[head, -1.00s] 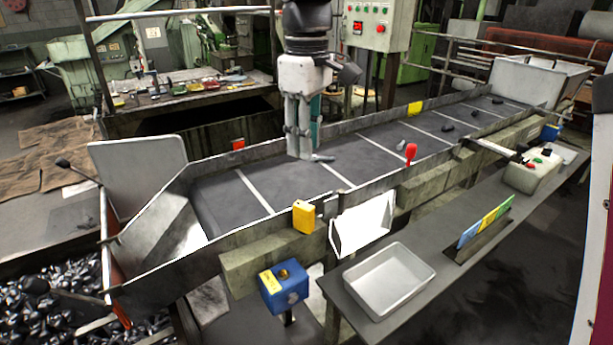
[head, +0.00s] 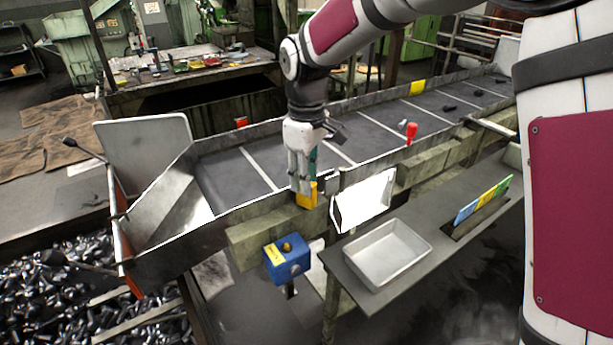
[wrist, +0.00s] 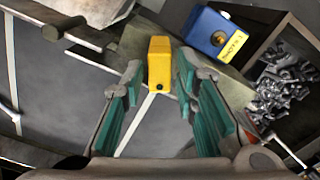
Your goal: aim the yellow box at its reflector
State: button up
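The yellow box (head: 308,199) sits on the near side rail of the conveyor. My gripper (head: 304,186) is directly above it and hides its upper part in the head view. In the wrist view the yellow box (wrist: 159,62) lies between the two teal-padded fingertips of my open gripper (wrist: 159,68), with small gaps at its sides. A small dark round spot shows on its near face.
A blue box (head: 287,259) with a yellow label stands below the near rail; a white panel (head: 364,201) is to the right. A red knob (head: 411,130) rises from the rail. A grey tray (head: 388,252) sits on the side shelf. Dark parts lie on the belt's far end.

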jog(key=shift+f, duration=0.25)
grip_shut()
jog(key=m, duration=0.5)
jog(key=shift+r, duration=0.1)
dwell(0.3)
grip_release()
